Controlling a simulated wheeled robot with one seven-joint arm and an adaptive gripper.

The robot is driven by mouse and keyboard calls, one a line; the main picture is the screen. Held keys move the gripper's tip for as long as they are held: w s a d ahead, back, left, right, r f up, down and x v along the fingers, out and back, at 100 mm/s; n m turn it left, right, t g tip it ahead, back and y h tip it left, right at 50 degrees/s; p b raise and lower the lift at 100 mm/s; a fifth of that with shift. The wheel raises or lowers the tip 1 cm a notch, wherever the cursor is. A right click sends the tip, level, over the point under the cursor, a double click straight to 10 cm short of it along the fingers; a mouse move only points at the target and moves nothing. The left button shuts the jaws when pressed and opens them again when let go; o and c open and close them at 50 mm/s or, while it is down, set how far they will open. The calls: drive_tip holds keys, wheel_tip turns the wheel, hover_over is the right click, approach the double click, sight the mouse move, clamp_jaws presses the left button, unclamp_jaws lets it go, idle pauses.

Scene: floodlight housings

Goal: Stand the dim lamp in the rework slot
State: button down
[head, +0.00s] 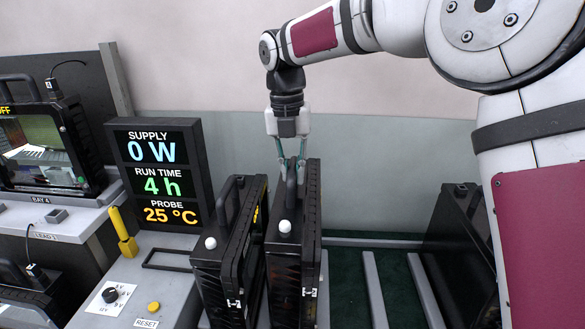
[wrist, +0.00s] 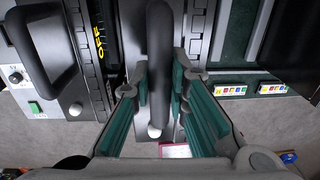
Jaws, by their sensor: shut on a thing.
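My gripper (head: 291,158) points down and is shut on the handle (head: 291,188) of a black floodlight housing (head: 312,215). In the wrist view the dark handle (wrist: 158,60) runs between the green finger pads of my gripper (wrist: 161,78). The housing is upright, with a white knob on its near end. Whether its base touches the surface below is hidden. The frames do not show which lamp is the dim one, and no label for the rework slot is readable.
A second black housing (head: 228,255) stands close on the left. Green-floored slots with grey dividers (head: 375,290) lie open on the right. Another dark housing (head: 452,235) stands beyond them, partly behind my arm. A display (head: 160,175) reads supply 0 W, beside a yellow upright piece (head: 124,235).

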drive_tip(key=shift+d+f+b, duration=0.1)
drive_tip(key=shift+f+b, duration=0.55)
drive_tip(key=shift+f, duration=1.95)
idle(3.6)
